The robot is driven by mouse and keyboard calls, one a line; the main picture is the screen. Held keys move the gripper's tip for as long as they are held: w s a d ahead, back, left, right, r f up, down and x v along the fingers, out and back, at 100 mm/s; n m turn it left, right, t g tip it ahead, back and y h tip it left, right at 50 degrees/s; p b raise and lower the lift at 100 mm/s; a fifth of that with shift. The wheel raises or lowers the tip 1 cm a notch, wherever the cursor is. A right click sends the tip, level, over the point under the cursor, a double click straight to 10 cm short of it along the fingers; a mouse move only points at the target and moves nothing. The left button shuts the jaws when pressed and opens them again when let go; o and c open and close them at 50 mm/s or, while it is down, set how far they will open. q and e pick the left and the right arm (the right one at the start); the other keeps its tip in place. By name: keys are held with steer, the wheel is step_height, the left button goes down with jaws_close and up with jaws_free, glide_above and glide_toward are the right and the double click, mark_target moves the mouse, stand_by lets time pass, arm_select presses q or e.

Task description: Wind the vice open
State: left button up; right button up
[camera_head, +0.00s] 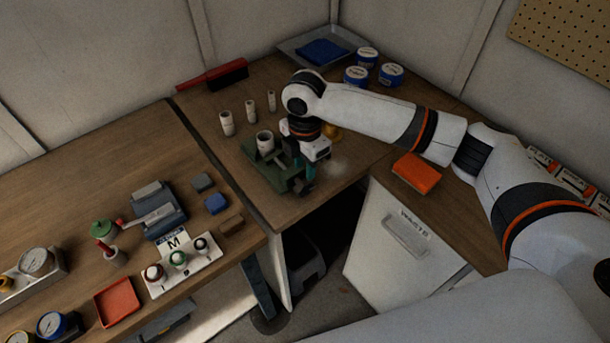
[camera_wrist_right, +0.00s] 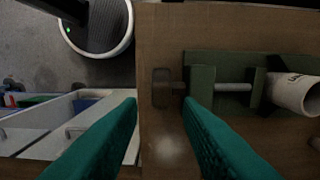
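The green vice (camera_head: 268,175) sits at the front edge of the back bench. In the right wrist view, the vice (camera_wrist_right: 202,75) shows a grey screw rod and a dark brown handle (camera_wrist_right: 161,88) at its left end. A white cylinder (camera_head: 264,141) stands at the vice's jaws; it shows at the right in the wrist view (camera_wrist_right: 296,93). Whether the jaws grip it is unclear. My right gripper (camera_head: 310,172) is over the vice's front end. Its teal fingers (camera_wrist_right: 160,103) are apart, with the handle between their tips in the picture; contact is unclear. My left gripper is not in view.
Several white cylinders (camera_head: 226,123) stand behind the vice. A gap separates the left bench (camera_head: 100,165) from the cabinet (camera_head: 390,240).

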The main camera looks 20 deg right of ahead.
mark_target(304, 181)
step_height(304, 181, down, 5)
steer(key=shift+a+r+p, duration=0.1)
steer(key=shift+r+p, duration=0.1)
steer(key=shift+p, duration=0.25)
steer(key=shift+f, duration=0.8)
steer(key=shift+c, duration=0.3)
jaws_close()
steer(key=shift+r, duration=0.1)
